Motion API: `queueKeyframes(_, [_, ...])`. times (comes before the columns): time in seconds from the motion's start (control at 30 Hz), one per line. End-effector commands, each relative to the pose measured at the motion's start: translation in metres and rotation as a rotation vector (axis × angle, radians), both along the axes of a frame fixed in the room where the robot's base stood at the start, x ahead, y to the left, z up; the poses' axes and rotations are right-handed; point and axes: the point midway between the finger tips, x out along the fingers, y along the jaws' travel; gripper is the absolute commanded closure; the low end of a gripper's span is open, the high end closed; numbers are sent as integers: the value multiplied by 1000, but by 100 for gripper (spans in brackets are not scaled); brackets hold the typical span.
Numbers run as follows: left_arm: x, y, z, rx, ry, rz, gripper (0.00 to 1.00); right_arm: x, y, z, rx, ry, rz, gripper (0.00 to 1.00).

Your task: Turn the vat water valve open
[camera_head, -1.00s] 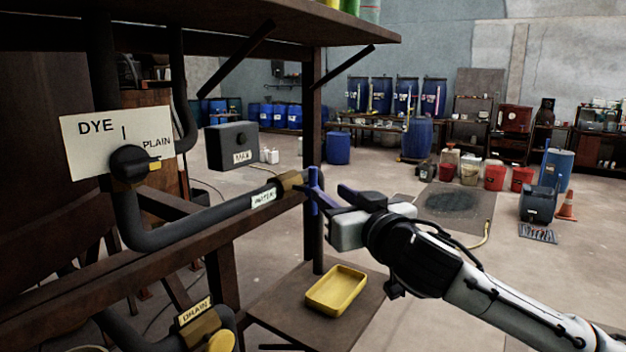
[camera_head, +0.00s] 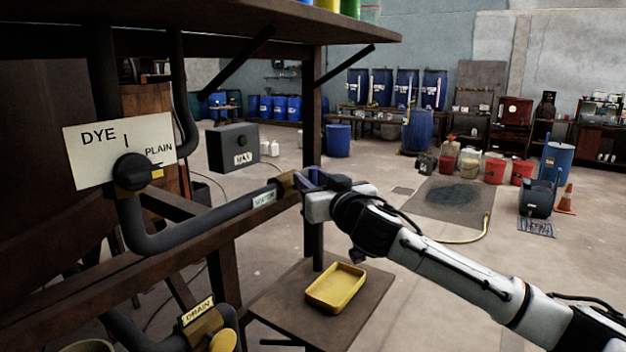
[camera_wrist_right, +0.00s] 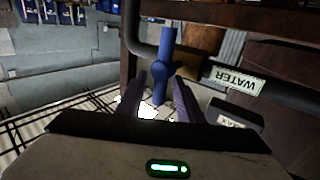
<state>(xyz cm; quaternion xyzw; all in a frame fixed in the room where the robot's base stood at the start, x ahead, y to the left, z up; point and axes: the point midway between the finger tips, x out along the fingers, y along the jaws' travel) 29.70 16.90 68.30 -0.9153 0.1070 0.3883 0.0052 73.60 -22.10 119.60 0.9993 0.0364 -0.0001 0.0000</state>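The water valve's brass body (camera_head: 286,183) sits at the right end of a dark pipe, beside a WATER label (camera_head: 264,198). Its blue handle (camera_wrist_right: 162,62) shows clearly in the right wrist view, standing up and down in that picture, crosswise to the pipe. In the head view my gripper largely hides the handle. My right gripper (camera_head: 310,179) is at the valve. In the wrist view its two purple fingers (camera_wrist_right: 158,98) are apart, one on each side of the handle's near end, with visible gaps. My left gripper is not in view.
A DYE/PLAIN selector knob (camera_head: 133,172) and a grey MAX box (camera_head: 233,148) are left of the valve. A DRAIN valve (camera_head: 205,325) is below. A yellow tray (camera_head: 336,289) lies on a low shelf. A dark post stands close by my gripper.

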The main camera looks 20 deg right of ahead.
Motion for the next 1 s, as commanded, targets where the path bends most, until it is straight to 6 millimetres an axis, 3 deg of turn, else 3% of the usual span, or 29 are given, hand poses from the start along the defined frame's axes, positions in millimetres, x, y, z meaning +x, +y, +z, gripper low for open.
queueKeyframes(0.07, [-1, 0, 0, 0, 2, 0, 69, 0, 0, 0, 0, 0, 0, 67])
queueKeyframes(0.27, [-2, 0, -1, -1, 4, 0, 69, 0, 0, 0, 0, 0, 0, 99])
queueKeyframes(0.3, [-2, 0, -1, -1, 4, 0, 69, 0, 0, 0, 0, 0, 0, 100])
queueKeyframes(0.67, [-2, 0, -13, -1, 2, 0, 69, -1, 1, -5, -39, -31, 0, 100])
queueKeyframes(1.0, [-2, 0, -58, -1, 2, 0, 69, -5, 6, -11, -224, -178, 0, 100])
